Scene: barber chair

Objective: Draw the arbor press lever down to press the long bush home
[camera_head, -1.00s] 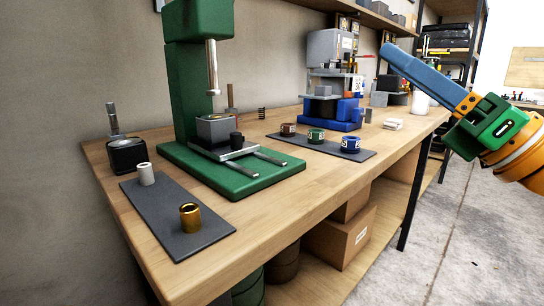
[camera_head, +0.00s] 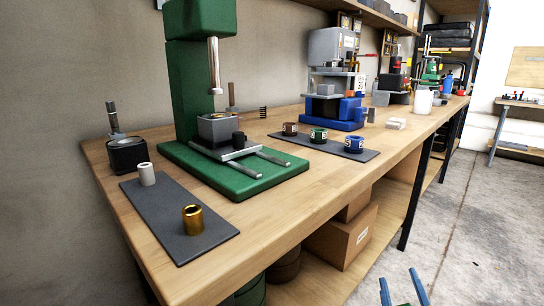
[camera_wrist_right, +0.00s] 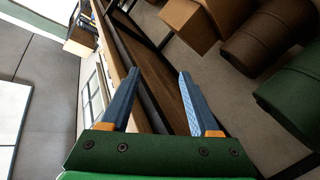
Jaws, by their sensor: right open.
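The green arbor press (camera_head: 183,95) stands on the wooden bench, its top cut off by the head view's upper edge. Its steel ram (camera_head: 214,66) hangs above a grey block (camera_head: 218,127) on the press base. I cannot make out the press lever. A pale bush (camera_head: 146,174) and a brass bush (camera_head: 193,219) stand on a dark mat (camera_head: 178,208); I cannot tell which bush is the long one. My right gripper (camera_head: 401,287) is open and empty, low in front of the bench; its blue fingers fill the wrist view (camera_wrist_right: 157,82). My left gripper is not in view.
A second mat (camera_head: 365,156) holds three banded rings (camera_head: 318,135). A blue-based machine (camera_head: 333,115) stands behind it. Below the bench are cardboard boxes (camera_head: 342,239) and drums (camera_wrist_right: 262,40). The bench's front edge lies between my gripper and the press. The floor at right is clear.

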